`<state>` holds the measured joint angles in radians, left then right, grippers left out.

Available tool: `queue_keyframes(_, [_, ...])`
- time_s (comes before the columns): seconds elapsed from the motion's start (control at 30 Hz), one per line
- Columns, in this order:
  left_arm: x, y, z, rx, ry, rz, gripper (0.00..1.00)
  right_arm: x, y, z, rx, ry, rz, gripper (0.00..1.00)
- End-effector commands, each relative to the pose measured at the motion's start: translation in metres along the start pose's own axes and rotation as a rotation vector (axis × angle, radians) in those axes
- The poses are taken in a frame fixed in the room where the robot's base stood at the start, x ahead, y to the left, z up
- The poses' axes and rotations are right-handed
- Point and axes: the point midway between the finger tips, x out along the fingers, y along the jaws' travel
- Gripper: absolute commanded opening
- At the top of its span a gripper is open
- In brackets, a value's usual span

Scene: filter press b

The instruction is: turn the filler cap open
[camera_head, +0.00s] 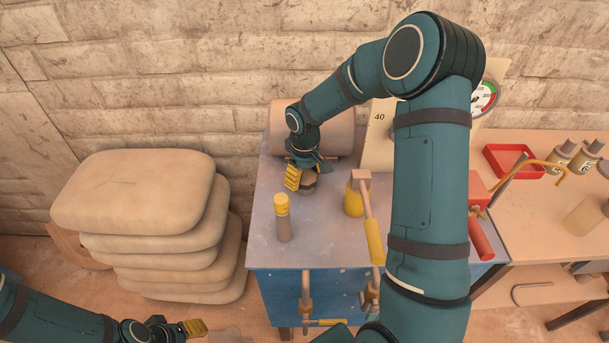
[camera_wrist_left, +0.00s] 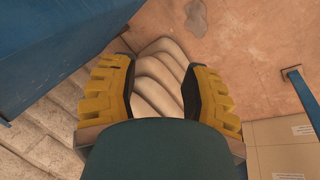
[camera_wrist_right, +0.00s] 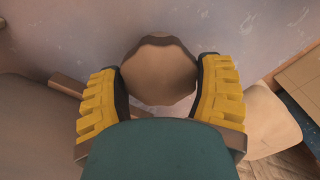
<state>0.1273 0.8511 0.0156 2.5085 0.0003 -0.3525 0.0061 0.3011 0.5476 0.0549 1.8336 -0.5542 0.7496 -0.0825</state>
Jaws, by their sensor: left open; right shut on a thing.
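The filler cap is a round brown knob with a lobed edge; in the right wrist view the filler cap (camera_wrist_right: 160,72) sits between the two yellow fingers. In the head view the filler cap (camera_head: 308,186) shows on the blue bench top, partly hidden by the gripper. My right gripper (camera_head: 302,178) reaches down from above and is shut on the cap, a finger on each side. My left gripper (camera_head: 180,328) is low at the bottom left, open and empty; in the left wrist view its fingers (camera_wrist_left: 165,95) stand apart.
A yellow-topped post (camera_head: 282,218) and a yellow pump with a lever (camera_head: 354,196) stand near the cap. A large cylinder (camera_head: 340,120) lies behind. Stacked sacks (camera_head: 135,190) are left of the bench. A red tray (camera_head: 513,160) and bottles are at the right.

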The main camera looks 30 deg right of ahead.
Motion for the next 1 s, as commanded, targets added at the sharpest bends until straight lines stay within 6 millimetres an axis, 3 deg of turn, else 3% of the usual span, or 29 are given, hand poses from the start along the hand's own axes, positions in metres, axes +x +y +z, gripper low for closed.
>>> queue_keyframes(0.37, [-0.005, 0.002, -0.002, -0.001, 0.004, 0.0, 0.47, -0.002, 0.0, -0.001, -0.101, 0.001, 0.001, 0.33])
queue_keyframes(1.0, [-0.03, 0.011, -0.013, -0.008, 0.029, -0.003, 0.47, -0.003, 0.0, 0.0, -0.669, 0.001, 0.001, 0.33])
